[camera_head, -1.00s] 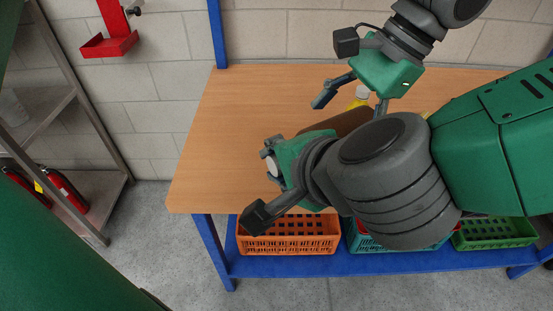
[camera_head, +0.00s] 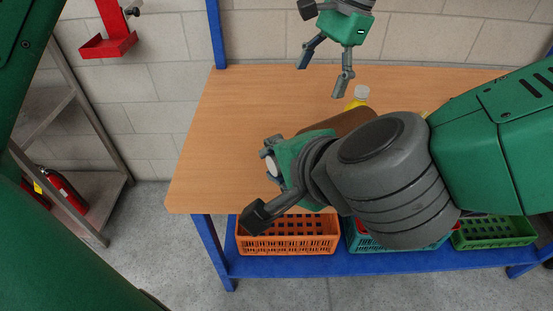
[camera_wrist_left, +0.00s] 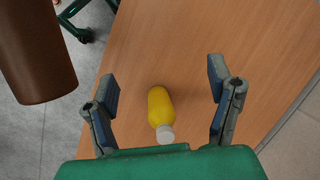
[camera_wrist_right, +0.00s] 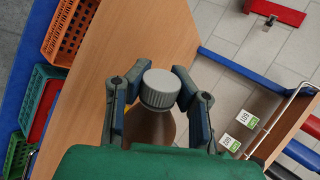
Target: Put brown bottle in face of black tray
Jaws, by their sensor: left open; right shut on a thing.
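The brown bottle (camera_head: 335,122) is held by my right gripper (camera_head: 271,166) above the wooden table, lying tilted in the head view, partly hidden by my right arm. Its grey cap (camera_wrist_right: 158,88) sits between the two fingers in the right wrist view. Its brown body (camera_wrist_left: 35,50) also shows at the upper left of the left wrist view. My left gripper (camera_head: 321,82) is open and empty at the table's back edge. I see no black tray in any view; my right arm hides part of the table.
A yellow bottle (camera_head: 358,97) with a white cap is on the table (camera_head: 235,120), behind the brown bottle. Orange (camera_head: 288,235), teal (camera_head: 360,240) and green (camera_head: 495,232) crates stand on the blue lower shelf. The table's left part is clear.

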